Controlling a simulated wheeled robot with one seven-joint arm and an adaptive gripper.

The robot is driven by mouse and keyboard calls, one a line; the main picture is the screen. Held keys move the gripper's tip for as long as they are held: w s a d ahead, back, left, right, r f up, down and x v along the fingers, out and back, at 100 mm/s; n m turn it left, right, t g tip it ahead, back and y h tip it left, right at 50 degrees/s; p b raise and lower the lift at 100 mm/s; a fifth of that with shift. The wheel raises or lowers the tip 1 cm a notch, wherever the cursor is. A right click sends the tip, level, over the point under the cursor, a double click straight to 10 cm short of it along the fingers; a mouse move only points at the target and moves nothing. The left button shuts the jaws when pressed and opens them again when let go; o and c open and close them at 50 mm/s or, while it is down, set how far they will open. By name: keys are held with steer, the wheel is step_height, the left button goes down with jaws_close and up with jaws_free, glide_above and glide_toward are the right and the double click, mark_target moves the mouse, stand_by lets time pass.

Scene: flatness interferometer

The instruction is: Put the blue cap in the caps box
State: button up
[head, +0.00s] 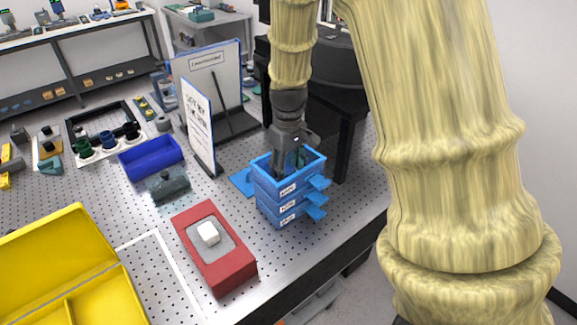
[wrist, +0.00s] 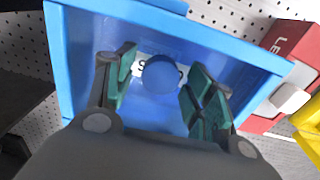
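The blue cap (wrist: 160,75) is a round blue disc in the wrist view, inside a blue open-topped box (wrist: 252,68). It covers part of a white label there; only an S and part of another letter show. In the head view this box (head: 312,170) is the top one of a stack of blue labelled boxes; the labels are too small to read surely. My gripper (head: 286,165) points down into the top box. In the wrist view its green-padded fingers (wrist: 160,72) are spread on either side of the cap, with gaps showing. The cap is hidden in the head view.
A red box (head: 216,262) with a white block on top stands left of the stack. An empty dark blue bin (head: 150,158), a sign board (head: 198,125) and an open yellow case (head: 60,255) are further left. A black stand (head: 345,130) is close behind right.

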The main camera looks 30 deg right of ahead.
mark_target(288, 170)
steer(key=shift+s+r, duration=0.1)
steer(key=shift+r, duration=0.1)
steer(key=shift+r, duration=0.15)
step_height(288, 170, up, 12)
steer(key=b, duration=0.2)
stand_by(0.4)
